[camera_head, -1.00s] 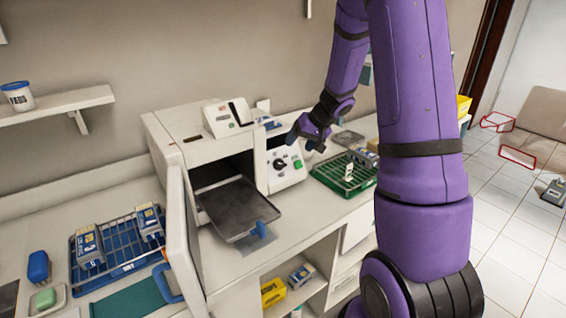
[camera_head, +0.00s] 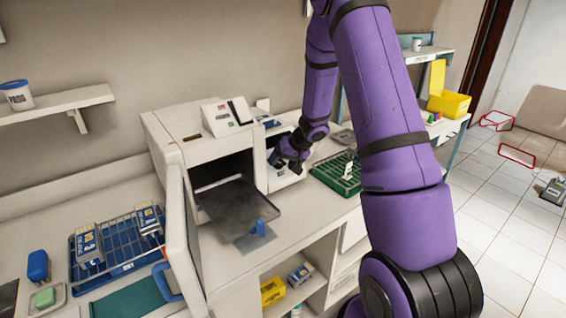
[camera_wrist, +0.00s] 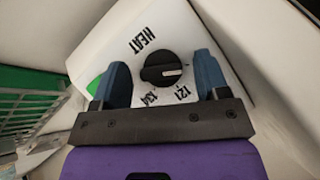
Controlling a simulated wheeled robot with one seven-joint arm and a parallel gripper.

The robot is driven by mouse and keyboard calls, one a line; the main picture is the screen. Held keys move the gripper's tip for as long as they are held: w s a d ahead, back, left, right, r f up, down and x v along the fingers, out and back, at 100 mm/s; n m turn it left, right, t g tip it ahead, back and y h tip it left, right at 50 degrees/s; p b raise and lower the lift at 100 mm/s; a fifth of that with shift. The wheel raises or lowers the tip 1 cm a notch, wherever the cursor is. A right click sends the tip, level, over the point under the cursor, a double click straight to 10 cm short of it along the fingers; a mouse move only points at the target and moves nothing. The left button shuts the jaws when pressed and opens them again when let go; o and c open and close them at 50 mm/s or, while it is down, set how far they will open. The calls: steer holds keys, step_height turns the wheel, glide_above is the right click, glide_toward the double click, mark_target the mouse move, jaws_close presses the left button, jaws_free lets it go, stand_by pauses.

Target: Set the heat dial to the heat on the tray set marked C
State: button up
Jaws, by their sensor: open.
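The black heat dial (camera_wrist: 162,70) sits on a white panel under the word HEAT, with 134 and 121 printed near it in the wrist view. A pale line on the dial points to the right, roughly toward the 121 side. My gripper (camera_wrist: 160,76) is open, with one blue finger on each side of the dial; I cannot tell whether they touch it. In the head view my gripper (camera_head: 278,160) hides the dial. A green tray set (camera_head: 338,176) with a white tag stands right of the machine. A blue tray set (camera_head: 118,252) with pouches stands at left.
The white machine (camera_head: 190,135) has its door (camera_head: 178,215) open and a dark tray (camera_head: 238,208) pulled out. A yellow bin (camera_head: 449,103) stands at the far right. A green button (camera_wrist: 96,84) lies close to the left finger in the wrist view.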

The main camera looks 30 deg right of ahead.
steer(key=c, duration=0.9)
